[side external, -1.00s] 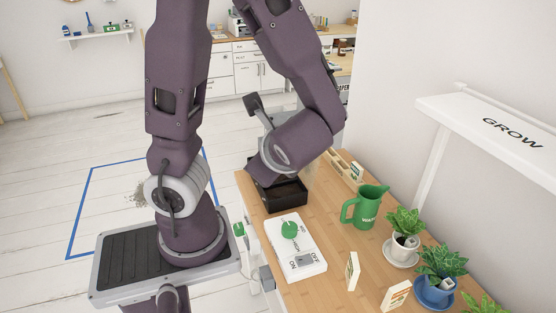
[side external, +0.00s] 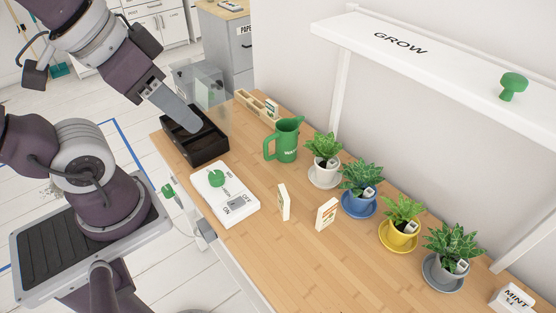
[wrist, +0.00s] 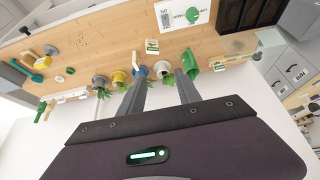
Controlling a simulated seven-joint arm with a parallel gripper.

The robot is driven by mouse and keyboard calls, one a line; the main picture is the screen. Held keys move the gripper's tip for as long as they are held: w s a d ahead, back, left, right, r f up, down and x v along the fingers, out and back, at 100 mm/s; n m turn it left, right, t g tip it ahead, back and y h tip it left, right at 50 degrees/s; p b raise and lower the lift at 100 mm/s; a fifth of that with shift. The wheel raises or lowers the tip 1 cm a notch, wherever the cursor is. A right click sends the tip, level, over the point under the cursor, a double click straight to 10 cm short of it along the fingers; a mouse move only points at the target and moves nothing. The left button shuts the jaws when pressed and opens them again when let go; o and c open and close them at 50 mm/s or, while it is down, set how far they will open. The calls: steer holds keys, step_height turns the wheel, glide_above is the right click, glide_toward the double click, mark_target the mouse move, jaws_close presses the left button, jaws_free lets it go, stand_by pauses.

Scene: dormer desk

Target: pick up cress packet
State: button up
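Two small upright packets stand on the wooden desk in the side external view: a left packet (side external: 284,202) and a right packet (side external: 326,214). Their print is too small to tell which is cress. One packet (wrist: 152,46) shows in the wrist view, beyond my fingertips. My gripper (side external: 190,122) is above the black tray, well to the left of both packets. In the wrist view my gripper (wrist: 160,78) has its two grey fingers spread, with nothing held between them.
The black tray (side external: 222,146) and a white switch panel (side external: 239,209) lie left of the packets. A green watering can (side external: 284,143) and several potted plants, including one in a blue pot (side external: 359,204), stand behind. A white GROW shelf (side external: 440,55) overhangs. The front desk is clear.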

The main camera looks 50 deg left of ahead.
steer(key=g, duration=0.5)
glide_above(326, 214)
steer(key=w+a, duration=0.1)
steer(key=f, duration=2.4)
steer(key=shift+w+a+f, duration=0.1)
steer(key=shift+w+f, duration=0.1)
steer(key=shift+g, duration=0.3)
step_height(326, 214, down, 9)
steer(key=shift+f, duration=0.1)
jaws_close()
